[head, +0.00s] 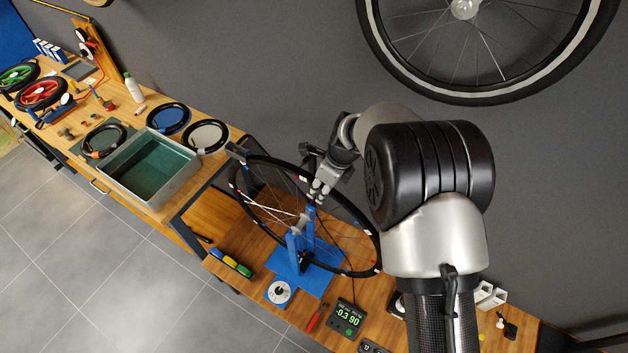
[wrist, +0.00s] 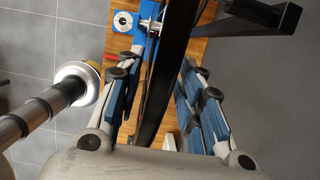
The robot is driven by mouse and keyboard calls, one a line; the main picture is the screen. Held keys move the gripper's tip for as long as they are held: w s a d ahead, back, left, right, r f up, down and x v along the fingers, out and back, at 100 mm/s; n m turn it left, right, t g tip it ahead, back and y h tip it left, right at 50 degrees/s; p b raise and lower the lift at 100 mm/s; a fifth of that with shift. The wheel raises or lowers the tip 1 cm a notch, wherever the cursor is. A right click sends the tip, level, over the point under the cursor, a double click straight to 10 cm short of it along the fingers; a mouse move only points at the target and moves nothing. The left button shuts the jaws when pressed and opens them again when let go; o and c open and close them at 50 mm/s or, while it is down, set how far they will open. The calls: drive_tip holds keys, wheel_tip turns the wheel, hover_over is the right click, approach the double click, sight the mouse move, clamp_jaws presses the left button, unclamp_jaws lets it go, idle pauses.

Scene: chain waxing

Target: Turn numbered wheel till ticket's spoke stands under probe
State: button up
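The wheel (head: 262,213) has a black rim with small white and red marks and stands in a blue truing stand (head: 293,245). A black arm (head: 237,150), possibly the probe, reaches the rim's upper left; a black bracket (wrist: 262,14) shows in the wrist view. A small dark card reading about 12 (head: 371,347), perhaps the ticket, is cut by the frame edge. Spoke numbers are unreadable.
A display (head: 348,316) with green digits, a red screwdriver (head: 317,317) and a white dial (head: 279,292) lie before the stand. Coloured blocks (head: 231,263) lie left. A grey tank (head: 153,168) stands on the bench further left. A large wheel (head: 490,99) hangs on the wall.

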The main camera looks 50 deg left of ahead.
drive_tip(key=shift+o, duration=1.3)
drive_tip(key=shift+a, duration=0.1)
drive_tip(key=v, duration=1)
